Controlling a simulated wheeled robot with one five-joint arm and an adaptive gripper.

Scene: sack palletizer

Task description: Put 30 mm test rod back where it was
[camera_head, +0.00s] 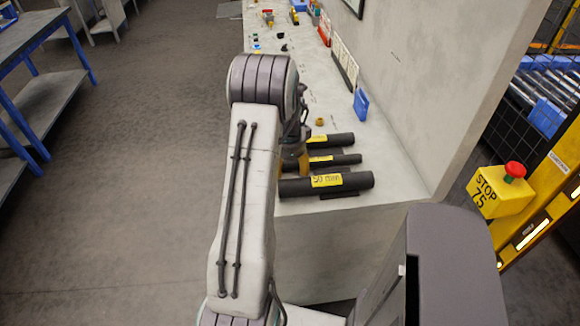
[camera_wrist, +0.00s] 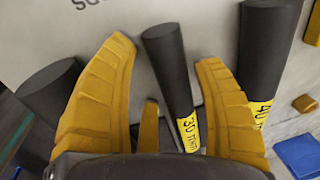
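The 30 mm test rod (camera_wrist: 170,65) is dark, with a yellow label reading 30 mm. In the wrist view it lies between the yellow fingers of my gripper (camera_wrist: 165,50), with a gap on each side. My gripper is open. In the head view the rod (camera_head: 340,160) lies on the pale bench between two thicker rods, its left end hidden by my gripper (camera_head: 295,160). The 50 mm rod (camera_head: 355,181) is nearest, and it shows at the left of the wrist view (camera_wrist: 50,88). The 40 mm rod (camera_wrist: 265,50) is at the right there.
The bench (camera_head: 395,187) runs along a grey wall (camera_head: 430,90). A small yellow piece (camera_head: 320,121) and a blue object (camera_head: 361,104) stand beyond the rods. A yellow stop-button post (camera_head: 500,195) is at the right. The floor (camera_head: 140,160) left of my arm is clear.

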